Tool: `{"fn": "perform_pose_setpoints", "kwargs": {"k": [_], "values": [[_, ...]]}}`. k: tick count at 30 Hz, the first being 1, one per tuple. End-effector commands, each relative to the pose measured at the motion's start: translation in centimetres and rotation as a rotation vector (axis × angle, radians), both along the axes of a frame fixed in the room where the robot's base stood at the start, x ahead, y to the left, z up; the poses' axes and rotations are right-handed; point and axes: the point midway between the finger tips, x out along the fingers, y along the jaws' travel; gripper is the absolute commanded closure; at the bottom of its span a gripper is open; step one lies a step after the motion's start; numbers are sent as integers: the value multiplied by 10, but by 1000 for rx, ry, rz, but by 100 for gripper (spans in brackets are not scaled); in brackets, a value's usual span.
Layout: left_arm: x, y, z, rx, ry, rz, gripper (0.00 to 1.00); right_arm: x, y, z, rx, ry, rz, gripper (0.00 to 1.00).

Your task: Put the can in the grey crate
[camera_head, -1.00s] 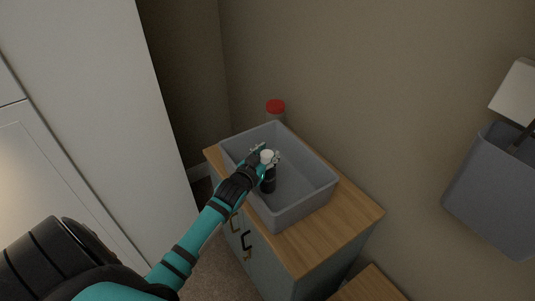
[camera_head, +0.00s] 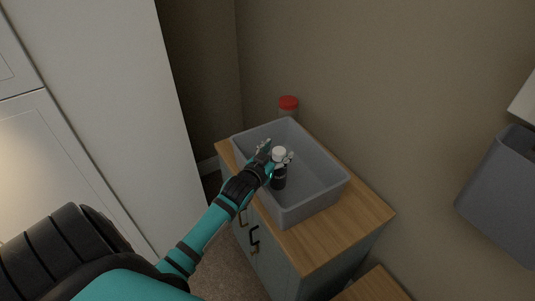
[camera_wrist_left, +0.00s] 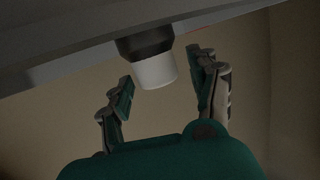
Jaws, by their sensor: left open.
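The can (camera_head: 279,181) is dark with a white top and looks upright inside the grey crate (camera_head: 328,193), toward its near left side. Whether its base rests on the crate floor is hard to tell. My left gripper (camera_head: 276,154) reaches over the crate's near left wall. It is open, with its fingers on either side of the can's white top. In the left wrist view the white top (camera_wrist_left: 156,71) lies between the spread fingers of my left gripper (camera_wrist_left: 165,76), with a gap visible on each side. My right gripper is not in view.
The crate stands on a wood-topped cabinet (camera_head: 345,228) against the wall. A red-lidded container (camera_head: 288,104) stands behind the crate. A grey bin (camera_head: 503,195) is at the right. Most of the crate's inside right of the can looks clear.

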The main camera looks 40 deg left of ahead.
Motion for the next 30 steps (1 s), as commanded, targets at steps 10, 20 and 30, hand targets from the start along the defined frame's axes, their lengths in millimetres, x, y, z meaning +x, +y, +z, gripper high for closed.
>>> {"fn": "perform_pose_setpoints", "kwargs": {"k": [10, 20, 30], "values": [[-72, -10, 14, -1, 1, 0, 39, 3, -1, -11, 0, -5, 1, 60], [-102, -13, 22, -1, -1, 1, 39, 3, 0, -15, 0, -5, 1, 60], [-102, -13, 23, -1, -1, 1, 39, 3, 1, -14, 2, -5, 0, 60]]}}
